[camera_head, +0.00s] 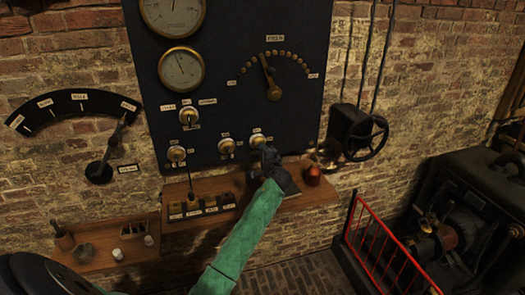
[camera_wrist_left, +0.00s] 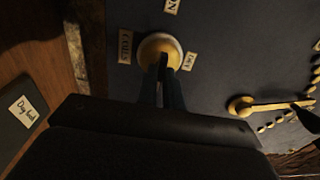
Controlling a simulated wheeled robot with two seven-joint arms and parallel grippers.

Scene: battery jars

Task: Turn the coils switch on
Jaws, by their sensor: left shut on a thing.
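The coils switch (camera_head: 257,140) is a round brass switch on a white base, low on the right part of the dark panel (camera_head: 225,90). In the left wrist view the same switch (camera_wrist_left: 160,48) sits between a COILS label (camera_wrist_left: 125,47) and a DRY label (camera_wrist_left: 189,61). My left gripper (camera_head: 265,153) reaches up to it from below. Its two dark fingers (camera_wrist_left: 163,74) are close together, shut on the switch's lever. The fingers hide most of the lever, so its exact angle cannot be told. My right gripper is not in view.
Other brass switches (camera_head: 227,145) (camera_head: 176,153) (camera_head: 189,116) sit nearby, with a dial lever (camera_head: 269,78) above right. A wooden shelf (camera_head: 315,194) below bears small items and a reddish jar (camera_head: 313,175). A handwheel (camera_head: 366,138) and red railing (camera_head: 385,245) are to the right.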

